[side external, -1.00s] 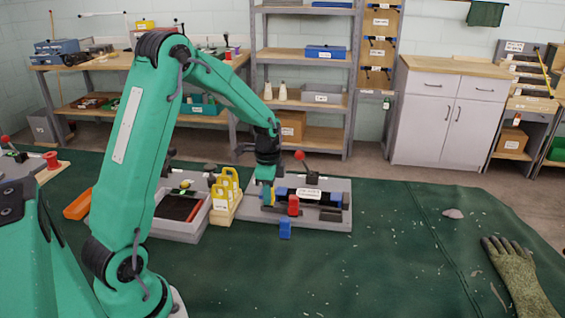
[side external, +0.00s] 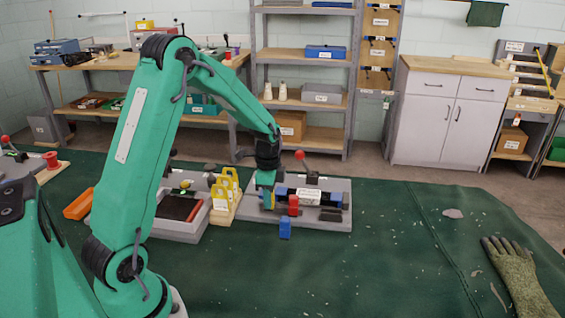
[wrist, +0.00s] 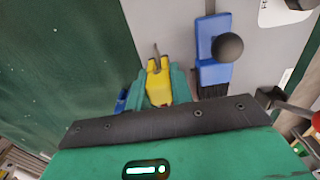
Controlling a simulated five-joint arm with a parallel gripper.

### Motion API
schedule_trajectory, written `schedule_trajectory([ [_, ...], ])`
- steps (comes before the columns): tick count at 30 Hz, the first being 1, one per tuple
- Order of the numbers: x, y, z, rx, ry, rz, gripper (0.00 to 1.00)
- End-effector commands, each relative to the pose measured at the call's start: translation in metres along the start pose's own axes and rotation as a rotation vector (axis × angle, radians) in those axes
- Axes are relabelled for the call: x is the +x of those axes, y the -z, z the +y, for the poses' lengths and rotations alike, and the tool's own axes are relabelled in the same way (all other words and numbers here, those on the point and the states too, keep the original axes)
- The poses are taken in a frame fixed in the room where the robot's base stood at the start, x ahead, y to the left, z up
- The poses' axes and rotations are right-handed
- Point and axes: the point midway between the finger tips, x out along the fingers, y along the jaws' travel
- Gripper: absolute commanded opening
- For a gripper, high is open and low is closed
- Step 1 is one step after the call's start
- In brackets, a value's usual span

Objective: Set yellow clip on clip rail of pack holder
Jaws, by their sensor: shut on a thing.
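The yellow clip (wrist: 158,84) is between the green fingers of my gripper (wrist: 158,92) in the wrist view. Its forked far end is at a thin metal piece; I cannot tell whether they touch. In the side view my gripper (side external: 265,186) is low over the left end of the pack holder (side external: 340,222), a grey base bearing a dark cylinder with a white label (side external: 308,195). The clip is mostly hidden there by my gripper. I cannot clearly make out the clip rail. A red clip-like block (side external: 293,205) and a blue block (side external: 285,228) are at the holder's front.
A red-knobbed lever (side external: 300,155) rises behind the holder. A yellow rack (side external: 226,190) and a grey tray (side external: 190,232) are to the left.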

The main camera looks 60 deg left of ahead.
Motion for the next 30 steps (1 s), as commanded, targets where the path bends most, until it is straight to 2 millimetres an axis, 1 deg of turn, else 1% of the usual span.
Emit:
schedule_trajectory([
  [30,0.0060,-0.0001,0.0002,0.000,0.000,0.000,0.01],
])
